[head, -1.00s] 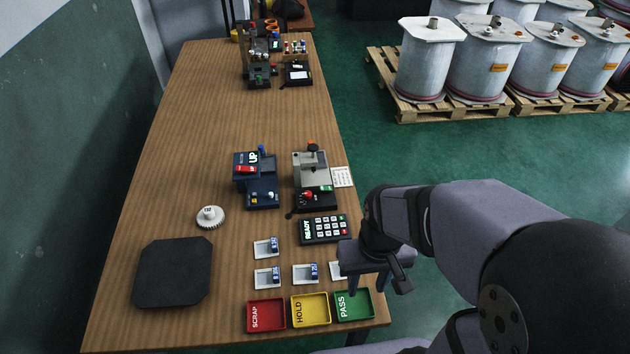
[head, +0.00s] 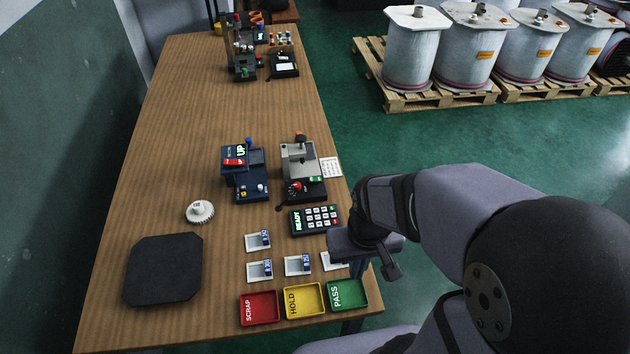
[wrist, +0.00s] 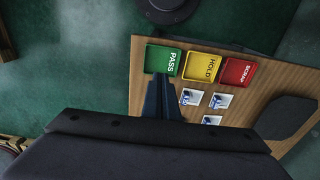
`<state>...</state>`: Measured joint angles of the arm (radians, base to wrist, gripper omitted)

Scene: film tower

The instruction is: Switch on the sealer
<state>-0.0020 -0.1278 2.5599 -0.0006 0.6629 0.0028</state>
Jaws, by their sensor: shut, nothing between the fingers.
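No readable label says "sealer", so I cannot tell for certain which machine it is. A blue machine (head: 254,187) with a lit "UP" display and a red switch block (head: 234,162) stands at mid-table in the head view. A grey press-like machine (head: 300,160) on a black base with a red knob (head: 295,186) stands to its right. My gripper (wrist: 158,84) is shut and empty, its fingers reaching to the green PASS tray's edge in the wrist view. In the head view it is nearer the camera than both machines, its fingertips partly hidden.
A keypad (head: 315,219) reading "READY" lies between the machines and my gripper. Several small white cards with blue pieces lie before the red SCRAP (head: 259,308), yellow HOLD (head: 304,299) and green PASS (head: 347,294) trays. A black mat (head: 163,269) and white knob (head: 200,211) are left.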

